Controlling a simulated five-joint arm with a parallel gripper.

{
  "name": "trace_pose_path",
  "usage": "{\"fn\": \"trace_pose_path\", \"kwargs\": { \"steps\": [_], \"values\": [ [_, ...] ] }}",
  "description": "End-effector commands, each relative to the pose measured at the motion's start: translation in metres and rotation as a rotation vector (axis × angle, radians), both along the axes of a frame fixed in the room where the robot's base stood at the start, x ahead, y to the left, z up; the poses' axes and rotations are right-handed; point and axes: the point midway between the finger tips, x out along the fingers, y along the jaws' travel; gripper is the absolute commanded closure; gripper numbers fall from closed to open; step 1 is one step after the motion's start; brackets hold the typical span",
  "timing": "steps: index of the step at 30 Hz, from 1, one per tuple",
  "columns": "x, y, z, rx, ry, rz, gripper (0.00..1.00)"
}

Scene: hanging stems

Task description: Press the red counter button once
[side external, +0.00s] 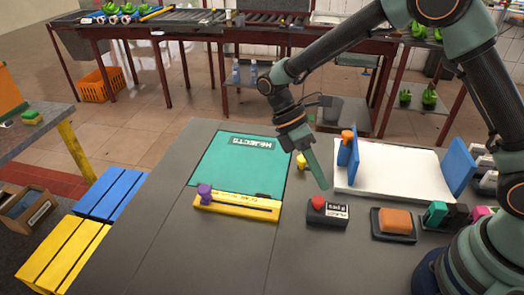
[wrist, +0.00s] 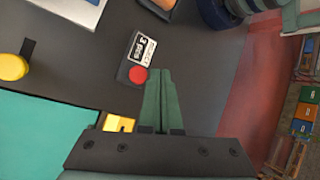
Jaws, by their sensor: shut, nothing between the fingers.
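The red button (side external: 318,202) sits on top of a small dark counter box (side external: 328,216) with a white label, on the grey table. In the wrist view the red button (wrist: 138,76) is at the near end of the box (wrist: 134,60), and the label reads "3 pcs". My gripper (side external: 321,182) is shut and empty, its green fingers pointing down just above the button in the side view. In the wrist view my fingertips (wrist: 162,72) show right beside the button. I cannot tell the exact gap, but they look apart.
A yellow bar (side external: 237,205) with a purple knob (side external: 205,190) lies before a teal mat (side external: 240,160) on the left. An orange block (side external: 395,220) on a dark base stands right of the counter. A white board (side external: 395,170) between blue uprights lies behind.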

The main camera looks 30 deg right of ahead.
Motion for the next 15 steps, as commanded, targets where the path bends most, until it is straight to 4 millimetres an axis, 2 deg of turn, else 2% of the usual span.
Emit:
{"fn": "trace_pose_path", "kwargs": {
  "steps": [6,15],
  "values": [
    [0.0,0.0,-0.021,0.0,0.0,0.0,1.0],
    [0.0,0.0,-0.027,0.0,0.0,0.0,1.0]
  ]
}}
